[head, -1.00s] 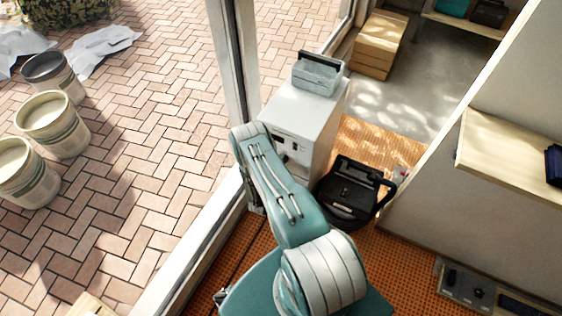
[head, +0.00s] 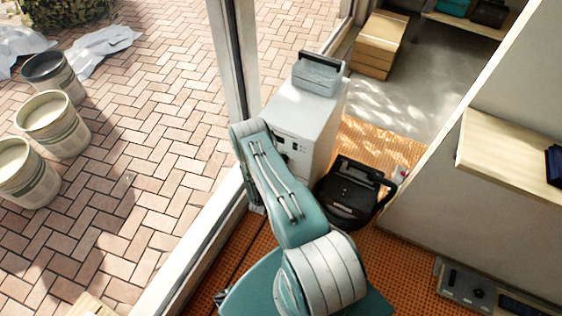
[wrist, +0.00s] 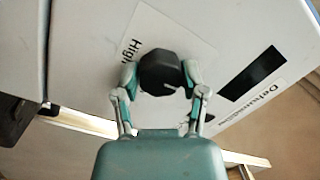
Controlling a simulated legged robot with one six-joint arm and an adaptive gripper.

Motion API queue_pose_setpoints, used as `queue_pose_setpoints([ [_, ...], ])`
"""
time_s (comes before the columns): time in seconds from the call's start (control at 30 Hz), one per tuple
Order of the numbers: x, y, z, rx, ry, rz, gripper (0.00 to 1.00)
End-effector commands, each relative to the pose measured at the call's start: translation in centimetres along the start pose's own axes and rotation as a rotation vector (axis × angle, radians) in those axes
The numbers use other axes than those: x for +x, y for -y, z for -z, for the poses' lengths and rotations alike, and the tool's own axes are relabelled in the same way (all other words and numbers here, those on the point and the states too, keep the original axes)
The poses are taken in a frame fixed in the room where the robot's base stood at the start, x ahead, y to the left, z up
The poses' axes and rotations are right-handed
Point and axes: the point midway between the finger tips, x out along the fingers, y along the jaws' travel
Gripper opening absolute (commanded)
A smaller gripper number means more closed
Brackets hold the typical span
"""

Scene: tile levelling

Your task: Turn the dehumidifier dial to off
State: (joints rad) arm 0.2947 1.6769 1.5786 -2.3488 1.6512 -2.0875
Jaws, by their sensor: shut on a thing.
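The dehumidifier (head: 310,118) is a pale grey box-shaped unit standing on orange matting beside the door frame. Its front also fills much of the wrist view (wrist: 90,70). A black dial (wrist: 158,70) sits on this front, with a light pointer mark towards its lower right. A white label (wrist: 140,38) beside the dial reads "High"; the rest of its text is hidden or unclear. My gripper (wrist: 160,78) is shut on the dial, one finger on each side. In the head view my arm hides the gripper and the dial.
A grey case with a dark handle (head: 318,74) sits on top of the dehumidifier. A wooden shelf (head: 508,150) juts from the right wall. Paint buckets (head: 52,122) stand on the brick paving at left.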

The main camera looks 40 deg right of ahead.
Motion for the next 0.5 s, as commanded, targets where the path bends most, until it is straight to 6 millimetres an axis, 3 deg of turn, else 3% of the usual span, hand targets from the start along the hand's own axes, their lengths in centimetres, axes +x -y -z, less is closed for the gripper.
queue_pose_setpoints([
  [0.43,-0.16,-0.25,-0.07,-0.012,0.006,-0.006,0.07],
  [0.47,-0.16,-0.25,-0.07,-0.012,0.006,-0.006,0.68],
  [0.5,-0.16,-0.25,-0.06,-0.011,0.005,-0.006,0.86],
])
